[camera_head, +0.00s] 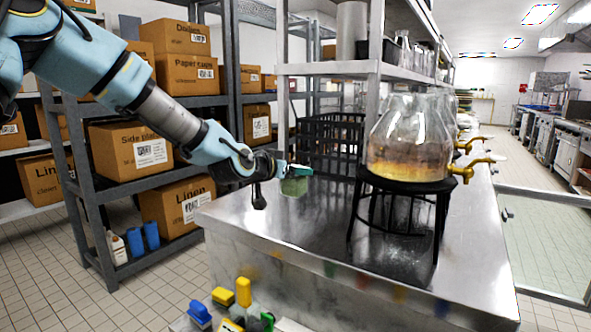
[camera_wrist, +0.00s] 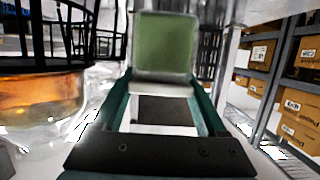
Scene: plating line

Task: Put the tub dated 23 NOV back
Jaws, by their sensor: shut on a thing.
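A small tub (camera_head: 294,183) with green contents is held in my gripper (camera_head: 283,172), above the steel counter (camera_head: 270,226) near its left edge. In the wrist view the tub (camera_wrist: 165,48) sits between the two finger ends, and my gripper (camera_wrist: 165,95) is shut on it. The tub looks clear with a pale rim. No date can be read on it in either view. No other tub can be made out.
A glass drink dispenser (camera_head: 408,140) with brass taps stands on a black wire stand (camera_head: 400,187) right of the tub. A black crate (camera_head: 330,145) is behind it. A steel shelf (camera_head: 330,69) overhangs the counter. Shelves with boxes (camera_head: 187,205) stand at left.

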